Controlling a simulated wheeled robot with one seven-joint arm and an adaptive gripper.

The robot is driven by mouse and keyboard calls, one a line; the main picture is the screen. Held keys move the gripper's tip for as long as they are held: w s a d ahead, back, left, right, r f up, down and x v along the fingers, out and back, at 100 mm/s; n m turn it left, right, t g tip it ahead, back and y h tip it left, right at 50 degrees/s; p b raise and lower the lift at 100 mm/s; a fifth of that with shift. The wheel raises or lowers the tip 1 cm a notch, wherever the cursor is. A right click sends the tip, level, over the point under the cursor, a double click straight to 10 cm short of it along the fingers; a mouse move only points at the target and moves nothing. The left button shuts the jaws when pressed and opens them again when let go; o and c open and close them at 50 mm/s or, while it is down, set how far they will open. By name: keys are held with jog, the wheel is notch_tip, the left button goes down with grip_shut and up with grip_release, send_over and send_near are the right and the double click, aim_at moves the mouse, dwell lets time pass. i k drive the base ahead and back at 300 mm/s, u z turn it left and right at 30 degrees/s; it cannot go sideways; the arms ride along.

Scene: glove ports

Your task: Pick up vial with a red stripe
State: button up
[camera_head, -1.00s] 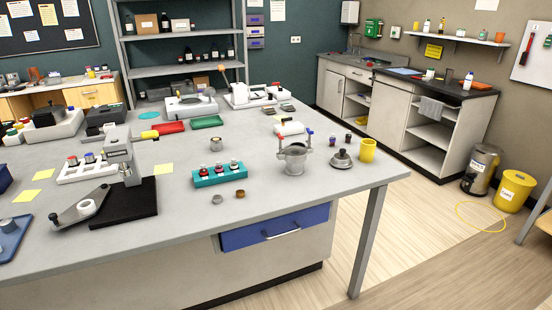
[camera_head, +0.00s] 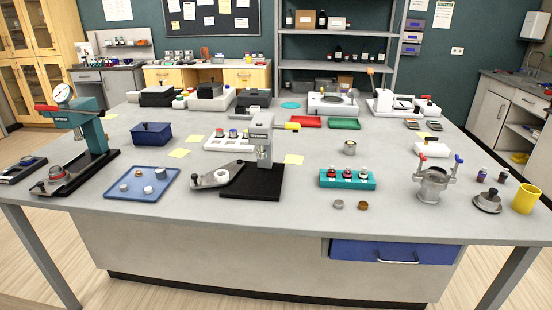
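A teal rack (camera_head: 347,184) near the front of the grey bench holds small dark vials with red and white tops (camera_head: 347,173). A white rack (camera_head: 228,144) further left holds small pieces with red and blue tops. Two small dark vials stand at the right, one with a purplish label (camera_head: 482,174) and one darker (camera_head: 503,177). At this size I cannot tell which vial carries a red stripe. My gripper is not in view.
The grey bench (camera_head: 300,215) is crowded: a black-based press (camera_head: 252,180), a blue tray (camera_head: 143,184), a teal dial press (camera_head: 90,135), a metal pot (camera_head: 433,185) and a yellow cup (camera_head: 525,199). The front edge strip is mostly clear. A blue drawer (camera_head: 392,252) is shut below.

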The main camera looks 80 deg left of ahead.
aim_at(331, 174)
jog(key=u, duration=1.85)
